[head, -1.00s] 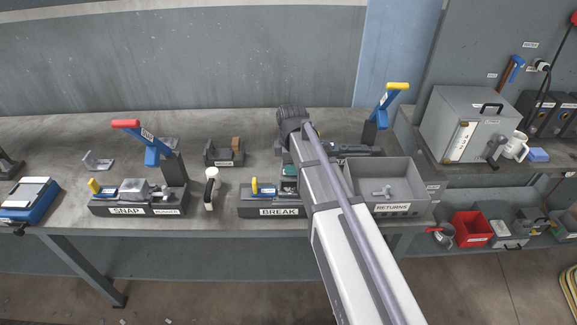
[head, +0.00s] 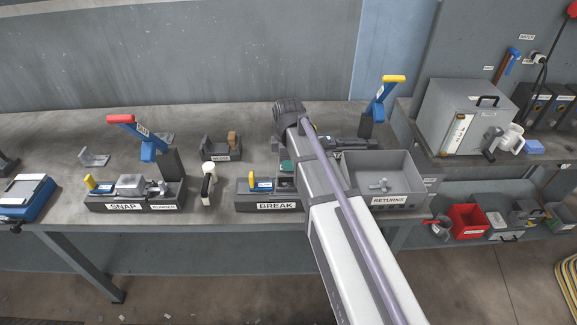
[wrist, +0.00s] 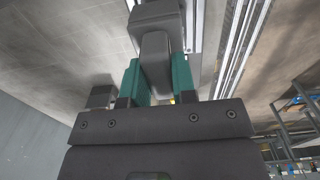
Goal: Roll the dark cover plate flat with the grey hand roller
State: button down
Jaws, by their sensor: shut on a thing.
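In the wrist view my gripper (wrist: 156,80) has two teal fingers closed on a grey rounded piece, which looks like part of the grey hand roller (wrist: 156,52). A wider grey block sits at its far end. In the head view my arm covers most of the area around the gripper, just right of the BREAK sign. A small teal patch (head: 285,166) shows left of the arm; I cannot tell if it is a finger. I cannot make out the dark cover plate in either view.
The BREAK fixture (head: 258,198) and the grey RETURNS bin (head: 408,170) stand on either side of my arm. The SNAP fixture (head: 105,200) with its red-tipped blue lever is at left. A white-and-dark handled item (head: 208,188) stands between the fixtures. The bench behind is partly clear.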

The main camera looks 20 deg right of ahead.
jog(key=shift+w+d, duration=0.1)
jog(key=shift+w, duration=0.3)
jog(key=shift+w+a, duration=0.15)
jog(key=shift+a, duration=0.35)
jog(key=shift+s+a+r, duration=0.1)
jog(key=shift+s+a, duration=0.15)
jog(key=shift+s, duration=0.75)
jog(key=shift+s+a, duration=0.2)
jog(key=shift+s, duration=0.8)
jog(key=shift+w+a, duration=0.1)
jog(key=shift+a, duration=0.4)
jog(key=shift+w+d, duration=0.25)
jog(key=shift+w, duration=0.8)
jog(key=shift+w+d, duration=0.25)
jog(key=shift+w, duration=0.75)
notch_tip(320, 180, up, 8)
jog(key=p, duration=0.8)
jog(key=shift+r+p, duration=0.1)
jog(key=shift+p, duration=0.2)
